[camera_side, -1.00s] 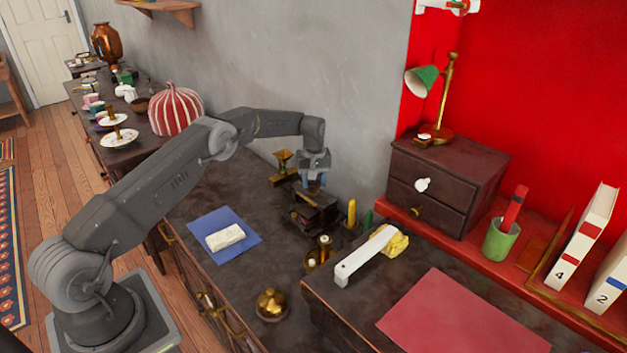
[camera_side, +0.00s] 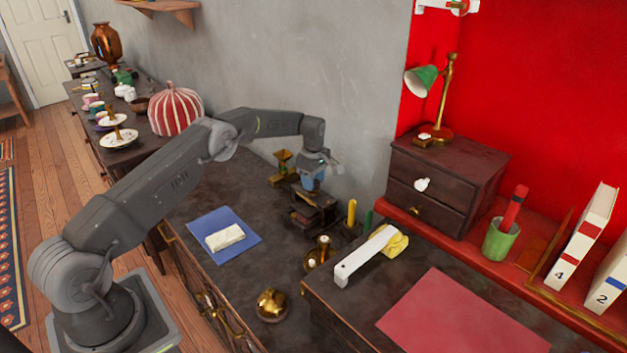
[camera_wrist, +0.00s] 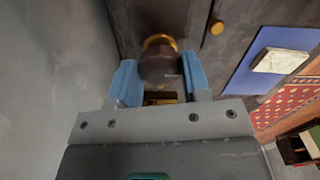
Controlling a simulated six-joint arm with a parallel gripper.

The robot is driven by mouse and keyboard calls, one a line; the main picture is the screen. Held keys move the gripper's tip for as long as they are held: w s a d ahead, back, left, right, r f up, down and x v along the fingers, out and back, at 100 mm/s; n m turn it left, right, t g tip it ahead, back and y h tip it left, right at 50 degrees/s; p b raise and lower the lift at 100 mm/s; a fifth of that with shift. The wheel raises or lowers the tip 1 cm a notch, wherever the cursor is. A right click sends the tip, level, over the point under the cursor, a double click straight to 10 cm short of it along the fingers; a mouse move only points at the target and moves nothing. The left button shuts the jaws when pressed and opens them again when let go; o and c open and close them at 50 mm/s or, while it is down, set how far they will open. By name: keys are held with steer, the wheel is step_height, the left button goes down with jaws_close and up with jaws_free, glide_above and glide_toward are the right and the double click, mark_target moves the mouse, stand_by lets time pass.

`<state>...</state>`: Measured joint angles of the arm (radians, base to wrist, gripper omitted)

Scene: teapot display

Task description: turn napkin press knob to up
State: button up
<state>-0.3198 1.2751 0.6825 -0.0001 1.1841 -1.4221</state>
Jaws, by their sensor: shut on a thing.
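The napkin press (camera_side: 316,217) is a small dark block-like stand near the wall on the dark counter. My gripper (camera_side: 313,184) points down at its top. In the wrist view, the blue fingers of my gripper (camera_wrist: 160,75) sit on either side of a dark knob (camera_wrist: 158,62) with a brass ring behind it, and are shut on it. In the side view the fingers hide the knob, and I cannot read its position there.
A brass stand (camera_side: 283,166) is close behind the press. Yellow (camera_side: 351,213) and green upright pieces stand to its right. A brass candle holder (camera_side: 322,251) is in front. A blue napkin (camera_side: 205,222) with a pale block lies left, with bare counter around it.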

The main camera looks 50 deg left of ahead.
stand_by(0.6)
steer(key=o, duration=0.9)
steer(key=shift+r, duration=0.1)
step_height(320, 180, up, 14)
steer(key=shift+f, duration=0.2)
